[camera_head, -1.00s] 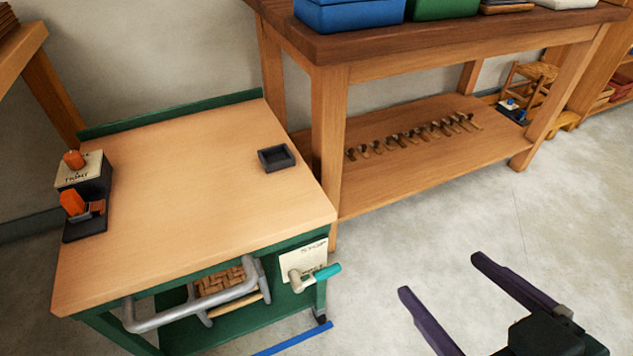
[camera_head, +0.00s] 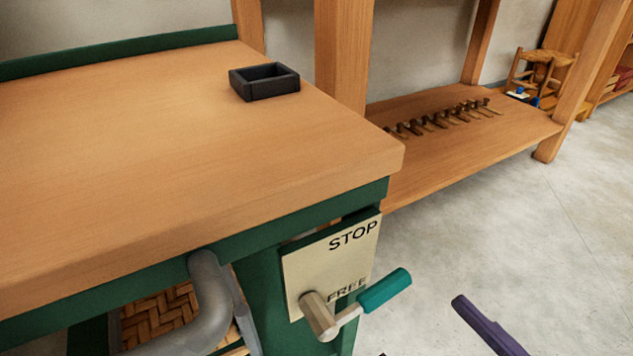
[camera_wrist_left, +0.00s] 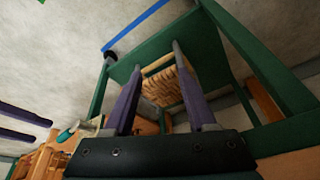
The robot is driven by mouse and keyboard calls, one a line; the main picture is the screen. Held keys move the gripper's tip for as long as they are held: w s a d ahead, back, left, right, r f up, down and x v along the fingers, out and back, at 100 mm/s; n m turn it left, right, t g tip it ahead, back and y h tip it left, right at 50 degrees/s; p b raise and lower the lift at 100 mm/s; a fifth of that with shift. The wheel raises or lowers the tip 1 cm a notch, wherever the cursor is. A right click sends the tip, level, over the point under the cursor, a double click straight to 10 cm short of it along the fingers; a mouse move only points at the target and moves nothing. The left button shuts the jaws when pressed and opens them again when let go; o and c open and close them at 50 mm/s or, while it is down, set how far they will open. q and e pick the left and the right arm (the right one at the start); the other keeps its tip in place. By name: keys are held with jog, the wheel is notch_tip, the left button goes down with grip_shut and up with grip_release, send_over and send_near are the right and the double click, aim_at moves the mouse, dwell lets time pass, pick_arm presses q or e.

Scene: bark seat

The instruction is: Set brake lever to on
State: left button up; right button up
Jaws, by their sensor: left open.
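The brake lever has a teal handle (camera_head: 385,291) on a pale arm and hub, mounted on a cream plate (camera_head: 330,260) on the green-framed cart. The plate reads STOP above and FREE below. The handle points right and slightly up, beside FREE. The teal handle also shows in the left wrist view (camera_wrist_left: 66,133). My left gripper (camera_wrist_left: 157,57) is open and empty, with the cart's woven basket behind its fingers; it is outside the head view. One purple finger of my right gripper (camera_head: 487,325) shows right of the lever, apart from it. Its two fingers stand apart in the left wrist view.
The cart's wooden top (camera_head: 180,140) overhangs the plate and holds a small black tray (camera_head: 264,82). A grey bar handle (camera_head: 212,300) runs left of the lever. A wooden bench shelf (camera_head: 470,135) stands behind. The floor to the right is clear.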

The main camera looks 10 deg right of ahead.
aim_at(389, 293)
jog(key=shift+b+x, duration=0.65)
jog(key=shift+x, duration=0.4)
jog(key=b+x, duration=0.1)
jog(key=x, duration=0.4)
jog(key=shift+f, duration=0.2)
jog(key=shift+w+a+b, duration=0.1)
jog(key=shift+w+b, duration=0.2)
pick_arm(q)
jog(key=f, duration=0.1)
jog(key=s+f, duration=0.2)
jog(key=shift+d+f, duration=0.2)
jog(key=shift+d, duration=0.15)
pick_arm(e)
jog(key=shift+r, duration=0.1)
pick_arm(q)
jog(key=shift+w+a, duration=0.1)
pick_arm(e)
jog(key=shift+w, duration=0.1)
grip_shut()
